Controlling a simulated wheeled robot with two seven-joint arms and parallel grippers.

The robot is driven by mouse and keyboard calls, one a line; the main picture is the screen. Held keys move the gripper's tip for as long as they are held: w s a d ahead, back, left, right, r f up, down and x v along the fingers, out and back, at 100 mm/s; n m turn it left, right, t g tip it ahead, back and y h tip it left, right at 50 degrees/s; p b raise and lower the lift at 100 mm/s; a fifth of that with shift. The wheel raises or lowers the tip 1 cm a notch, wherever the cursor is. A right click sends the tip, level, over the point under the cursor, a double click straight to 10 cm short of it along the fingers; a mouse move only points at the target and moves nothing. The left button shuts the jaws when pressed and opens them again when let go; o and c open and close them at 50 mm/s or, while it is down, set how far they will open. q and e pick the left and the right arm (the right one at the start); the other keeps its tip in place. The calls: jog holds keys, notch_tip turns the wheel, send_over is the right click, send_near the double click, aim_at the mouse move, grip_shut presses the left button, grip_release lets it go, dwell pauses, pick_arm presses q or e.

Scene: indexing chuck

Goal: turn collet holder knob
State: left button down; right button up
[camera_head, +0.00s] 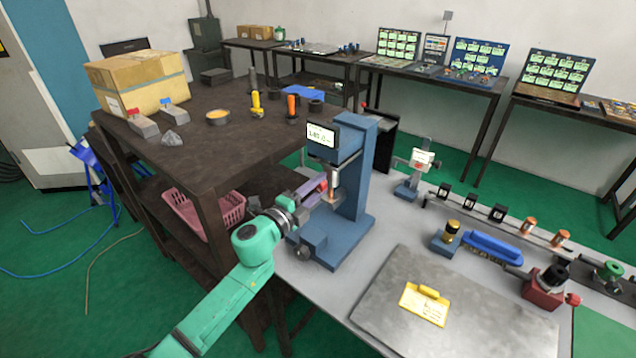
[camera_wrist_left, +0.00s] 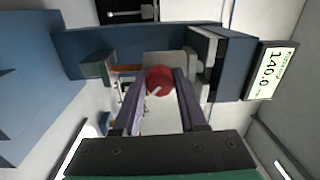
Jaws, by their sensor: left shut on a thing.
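A blue bench press-like device (camera_head: 355,165) stands upright on the grey bench, with a lit display (camera_head: 321,137) on its head. In the left wrist view the display (camera_wrist_left: 272,73) reads about 140.0. A round red knob (camera_wrist_left: 159,80) with a white mark sits at the front of the device; it shows small in the head view (camera_head: 324,186). My left gripper (camera_wrist_left: 158,90) reaches the device from the left, its two purple fingers on either side of the knob and shut on it. In the head view the gripper partly hides the knob. My right gripper is in neither view.
A dark wooden table (camera_head: 215,150) with a cardboard box (camera_head: 138,82) stands close to my left arm. A grey plate (camera_head: 385,300) with a yellow tag lies on the bench. A red-based fixture (camera_head: 545,288) and a blue tray (camera_head: 492,247) stand to the right.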

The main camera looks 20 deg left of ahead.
pick_arm(q)
jog(key=n+p, duration=0.1)
jog(key=n, duration=0.2)
jog(key=n+p, duration=0.2)
jog(key=n, duration=0.1)
jog(key=shift+r+n+y, duration=0.2)
jog(key=shift+n+y, duration=0.1)
jog(key=shift+n, duration=0.1)
jog(key=n+p, duration=0.3)
jog(key=n, duration=0.3)
jog(key=n+p, duration=0.1)
jog(key=n, duration=0.3)
jog(key=shift+p, duration=0.35)
jog(key=shift+f+n, duration=0.15)
jog(key=shift+n, duration=2.15)
jog(key=shift+c, duration=2.3)
grip_release()
